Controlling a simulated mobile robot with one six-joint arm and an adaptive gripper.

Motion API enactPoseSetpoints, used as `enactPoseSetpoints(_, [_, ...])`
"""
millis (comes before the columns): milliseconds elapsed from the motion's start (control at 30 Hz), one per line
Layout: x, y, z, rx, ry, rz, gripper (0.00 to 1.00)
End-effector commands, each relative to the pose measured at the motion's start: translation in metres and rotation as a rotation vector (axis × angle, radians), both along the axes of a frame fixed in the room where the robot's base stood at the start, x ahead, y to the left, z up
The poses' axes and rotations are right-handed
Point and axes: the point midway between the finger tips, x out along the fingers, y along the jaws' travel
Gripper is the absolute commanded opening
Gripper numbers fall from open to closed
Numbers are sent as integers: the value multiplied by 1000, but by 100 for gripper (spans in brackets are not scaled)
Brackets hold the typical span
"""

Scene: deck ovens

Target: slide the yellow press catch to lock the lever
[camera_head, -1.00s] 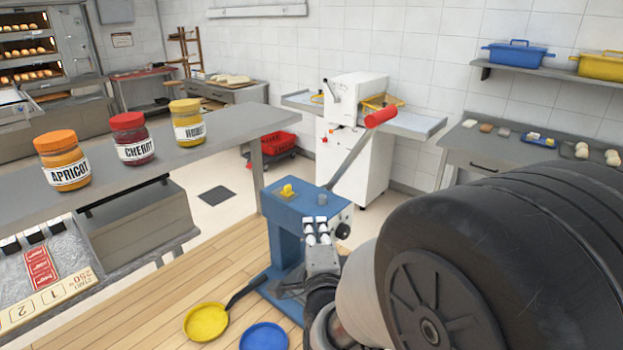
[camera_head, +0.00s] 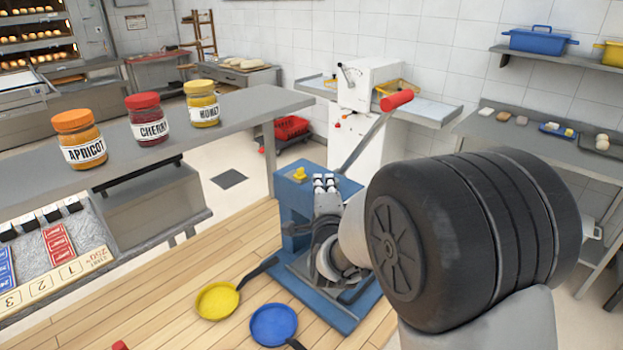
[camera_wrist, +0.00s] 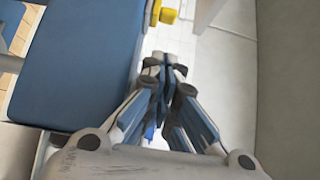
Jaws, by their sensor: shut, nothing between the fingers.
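The blue press (camera_head: 289,198) stands on the wooden floor, with a long grey lever that slants up to the right and ends in a red handle (camera_head: 396,100). The yellow catch (camera_head: 299,174) sits on top of the press, left of the lever. My gripper (camera_head: 324,181) is shut and empty, in front of the press top and a little right of the catch. In the wrist view my shut fingertips (camera_wrist: 166,62) are beside the blue press body (camera_wrist: 82,62), and yellow parts (camera_wrist: 160,14) show just beyond the fingertips. My arm hides the press's right side.
A yellow pan (camera_head: 217,300) and a blue pan (camera_head: 274,325) lie on the floor in front of the press. Apricot (camera_head: 79,139), cherry (camera_head: 147,120) and honey (camera_head: 202,104) jars stand on the grey counter at left. A white machine (camera_head: 360,130) stands behind the press.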

Motion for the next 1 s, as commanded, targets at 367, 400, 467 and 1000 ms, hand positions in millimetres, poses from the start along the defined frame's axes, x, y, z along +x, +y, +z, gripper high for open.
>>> enactPoseSetpoints(367, [21,31,0,0,0,1,0])
enactPoseSetpoints(400, [21,31,0,0,0,1,0])
enactPoseSetpoints(467, [21,31,0,0,1,1,0])
enactPoseSetpoints(1000, [41,57,-2,0,0,2,0])
